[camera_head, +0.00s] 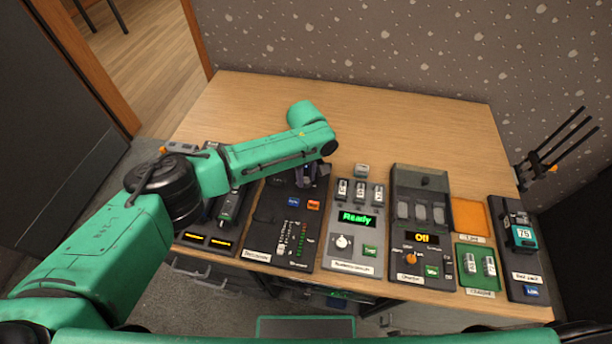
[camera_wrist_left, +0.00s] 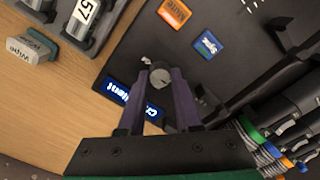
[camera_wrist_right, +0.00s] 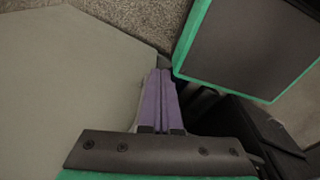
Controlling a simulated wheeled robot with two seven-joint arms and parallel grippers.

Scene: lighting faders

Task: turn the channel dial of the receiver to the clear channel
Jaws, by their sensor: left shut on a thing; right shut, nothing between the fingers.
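The receiver (camera_head: 268,213) is a black panel on the desk, with a blue Sync button (camera_wrist_left: 208,44) and an orange Mute button (camera_wrist_left: 174,13). My left gripper (camera_head: 306,180) reaches down onto its far part and hides the dial in the head view. In the left wrist view, the purple fingers of this gripper (camera_wrist_left: 160,84) are shut on a small grey round dial (camera_wrist_left: 159,77). A lit blue display (camera_wrist_left: 124,90) lies beside the dial, partly covered by a finger; I cannot read it fully. My right gripper (camera_wrist_right: 158,100) is shut and empty, away from the panel.
Right of the receiver are a grey panel with a green "Ready" display (camera_head: 356,219), a charger reading "Off" (camera_head: 421,238), a green tray (camera_head: 465,256), an orange tray (camera_head: 470,216) and a black unit (camera_head: 527,262). The back of the desk (camera_head: 400,130) is clear.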

